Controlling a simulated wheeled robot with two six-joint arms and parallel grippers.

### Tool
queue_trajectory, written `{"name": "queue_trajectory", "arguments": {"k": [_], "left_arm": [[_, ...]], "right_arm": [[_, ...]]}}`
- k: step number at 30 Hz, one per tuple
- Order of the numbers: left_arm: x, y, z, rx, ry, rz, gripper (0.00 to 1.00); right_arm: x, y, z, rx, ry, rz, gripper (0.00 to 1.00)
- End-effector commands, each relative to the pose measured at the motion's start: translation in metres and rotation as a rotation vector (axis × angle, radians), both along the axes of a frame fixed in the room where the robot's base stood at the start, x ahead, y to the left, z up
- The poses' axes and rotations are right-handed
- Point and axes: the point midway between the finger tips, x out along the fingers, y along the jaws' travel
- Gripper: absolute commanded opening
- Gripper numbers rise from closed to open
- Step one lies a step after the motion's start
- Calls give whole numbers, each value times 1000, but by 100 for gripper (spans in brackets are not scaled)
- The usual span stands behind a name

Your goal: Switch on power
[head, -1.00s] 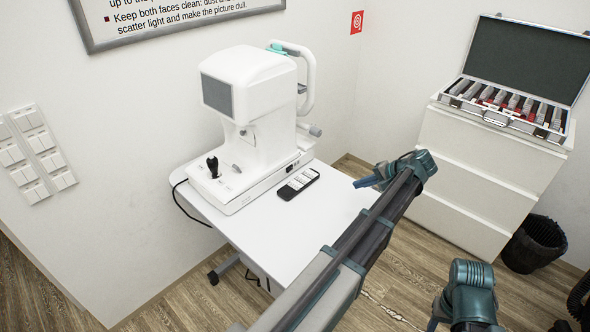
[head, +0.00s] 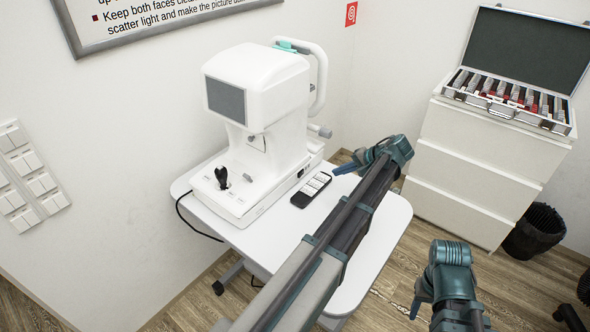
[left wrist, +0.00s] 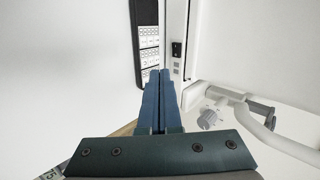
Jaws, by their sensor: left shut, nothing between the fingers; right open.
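The white eye-test instrument (head: 262,90) stands upright on a white table (head: 375,235), with a dark grey screen and a black joystick (head: 222,176). In the left wrist view a small black switch (left wrist: 176,49) sits on a white side face, just beyond and slightly right of my fingertips. My left gripper (head: 338,171) is shut and empty, right of the instrument, pointing left; its fingers also show in the left wrist view (left wrist: 160,75). They appear apart from the switch. My right gripper (head: 415,305) is open and empty at the lower right, off the table.
A black remote (head: 311,189) with white labels lies beside the instrument's base. A grey knob (left wrist: 208,118) shows in the wrist view. White drawers (head: 475,160) bear an open lens case (head: 512,110). A black bin (head: 535,230) stands beside them. Wall switches (head: 30,180) are at left.

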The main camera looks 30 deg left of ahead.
Motion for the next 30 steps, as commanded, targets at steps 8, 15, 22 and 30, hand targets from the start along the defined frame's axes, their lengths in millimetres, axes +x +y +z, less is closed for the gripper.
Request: {"name": "queue_trajectory", "arguments": {"k": [8, 15, 22, 30], "left_arm": [[0, 0, 0, 0, 0, 0, 0], [0, 1, -2, 0, 0, 0, 0], [-2, 22, -27, 0, 1, 2, 0], [-3, 63, -66, 0, -1, 2, 0]], "right_arm": [[0, 0, 0, 0, 0, 0, 50], [0, 0, -2, 0, 0, 0, 50], [0, 0, -27, 0, 0, 0, 50], [0, 0, -65, 0, 0, 1, 50]]}}
